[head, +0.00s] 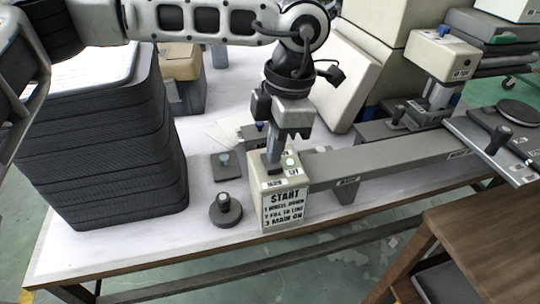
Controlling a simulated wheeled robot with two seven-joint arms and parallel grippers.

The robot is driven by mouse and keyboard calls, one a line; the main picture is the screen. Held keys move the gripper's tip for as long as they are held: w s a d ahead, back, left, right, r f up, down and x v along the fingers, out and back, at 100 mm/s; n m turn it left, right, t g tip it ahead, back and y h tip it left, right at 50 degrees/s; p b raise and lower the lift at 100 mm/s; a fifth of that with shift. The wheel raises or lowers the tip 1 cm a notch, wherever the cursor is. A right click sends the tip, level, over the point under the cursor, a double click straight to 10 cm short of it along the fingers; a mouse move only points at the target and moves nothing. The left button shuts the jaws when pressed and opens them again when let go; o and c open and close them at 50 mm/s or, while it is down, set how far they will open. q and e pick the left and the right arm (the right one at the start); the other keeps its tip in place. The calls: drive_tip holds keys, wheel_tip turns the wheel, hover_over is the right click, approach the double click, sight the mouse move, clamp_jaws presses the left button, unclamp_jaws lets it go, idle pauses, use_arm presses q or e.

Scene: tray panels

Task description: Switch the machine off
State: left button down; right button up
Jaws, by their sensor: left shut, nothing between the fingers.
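The machine is a long grey rail unit with a cream control box (288,208) at its near left end. The box front carries a printed START list that ends in "MAIN ON". On its top are a pale green round button (290,162) and small labels. My left gripper (284,142) points down just above the box top, with its fingers shut and empty. A dark upright piece (273,155) rises from the box top below the fingers; I cannot tell whether they touch it. My right gripper is not in view.
A tall stack of dark trays (110,150) stands on the left of the white table (130,245). A round black knob (225,210) lies left of the box. The grey rail (390,152) runs right to a cream-topped post (440,55). A wooden stool (490,235) stands front right.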

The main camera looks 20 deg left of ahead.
sight(275, 165)
use_arm(q)
drive_tip(key=shift+f+b, duration=0.7)
drive_tip(key=shift+f, duration=0.1)
idle(0.7)
drive_tip(key=shift+r+p, duration=2.1)
drive_tip(key=shift+r, duration=1.45)
drive_tip(key=shift+f, duration=0.1)
